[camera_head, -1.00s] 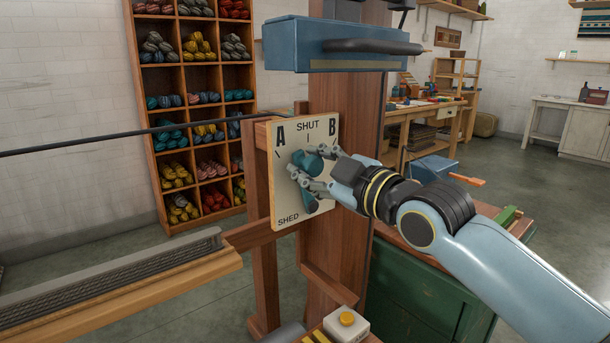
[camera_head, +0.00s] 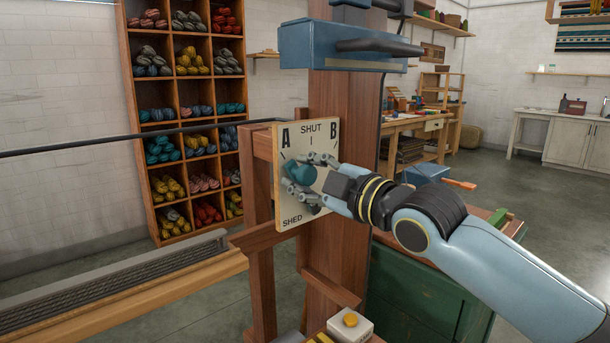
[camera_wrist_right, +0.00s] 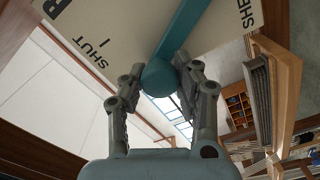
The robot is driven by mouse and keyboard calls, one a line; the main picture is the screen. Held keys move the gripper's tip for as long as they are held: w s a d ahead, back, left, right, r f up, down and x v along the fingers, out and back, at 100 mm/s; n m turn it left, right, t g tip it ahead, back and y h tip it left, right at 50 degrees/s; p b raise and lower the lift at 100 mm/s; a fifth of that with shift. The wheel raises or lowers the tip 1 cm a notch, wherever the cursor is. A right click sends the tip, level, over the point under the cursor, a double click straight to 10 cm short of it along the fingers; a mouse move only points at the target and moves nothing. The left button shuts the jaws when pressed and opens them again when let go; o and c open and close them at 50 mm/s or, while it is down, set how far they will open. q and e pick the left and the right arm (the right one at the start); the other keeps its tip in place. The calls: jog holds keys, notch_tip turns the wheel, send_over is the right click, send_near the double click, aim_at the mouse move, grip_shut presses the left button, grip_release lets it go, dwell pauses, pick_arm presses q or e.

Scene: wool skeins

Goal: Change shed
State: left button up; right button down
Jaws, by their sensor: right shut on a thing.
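The shed panel (camera_head: 292,208) is a cream board marked A, SHUT, B and SHED, fixed to the wooden loom frame. A teal lever with a round knob (camera_head: 300,173) stands on its face; the knob is on the left side, below the A mark. My right gripper (camera_head: 295,169) is shut on the knob, coming in from the right. In the right wrist view the two fingers flank the knob (camera_wrist_right: 160,78), and the lever bar runs back from it across the panel (camera_wrist_right: 110,25). My fingers hide much of the lever in the head view. My left gripper is not in view.
A blue box-shaped part (camera_head: 335,48) with a dark bar overhangs the panel. A wooden loom beam (camera_head: 130,290) lies at lower left. A white box with a yellow button (camera_head: 350,323) sits below. A green cabinet (camera_head: 415,295) is under my right arm.

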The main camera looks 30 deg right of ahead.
jog(key=c, duration=0.9)
grip_release()
jog(key=shift+s+d, duration=0.3)
jog(key=shift+s, duration=1.7)
jog(key=shift+s+d, duration=0.25)
jog(key=shift+s, duration=1.75)
jog(key=shift+s+d, duration=0.3)
jog(key=shift+s, duration=1.7)
